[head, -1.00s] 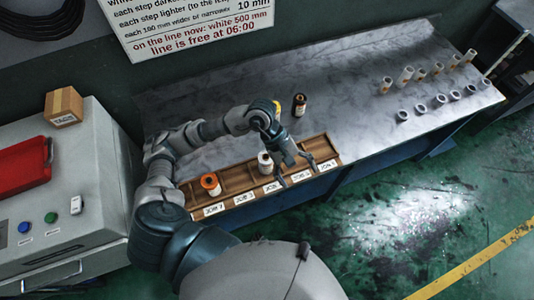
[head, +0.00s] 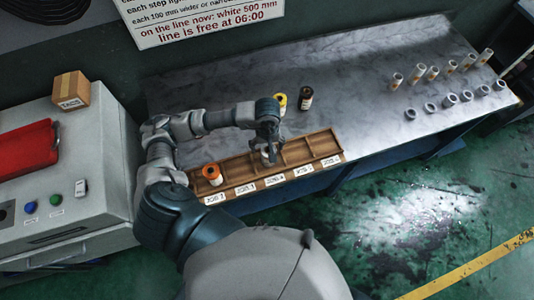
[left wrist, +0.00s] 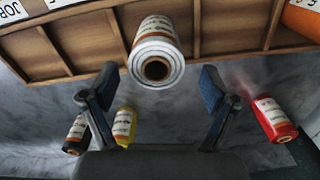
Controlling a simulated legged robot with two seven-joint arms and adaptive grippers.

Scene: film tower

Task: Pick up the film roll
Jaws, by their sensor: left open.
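A white film roll (left wrist: 156,42) with an orange-striped label stands in the wooden tray (head: 325,146). My left gripper (head: 268,147) is open and points down over it, partly covering it in the head view. In the left wrist view the roll's end with its dark core faces the camera, in the gap just beyond the two open fingers (left wrist: 152,88). I see no finger touching it. An orange roll (head: 212,174) stands in the tray's left compartment. My right gripper is out of view.
On the table (head: 360,95) behind the tray stand a yellow roll (head: 280,102) and a dark roll (head: 305,98); a red roll (left wrist: 272,118) shows in the left wrist view. Several tubes and rings stand far right. A grey cabinet (head: 100,190) is left.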

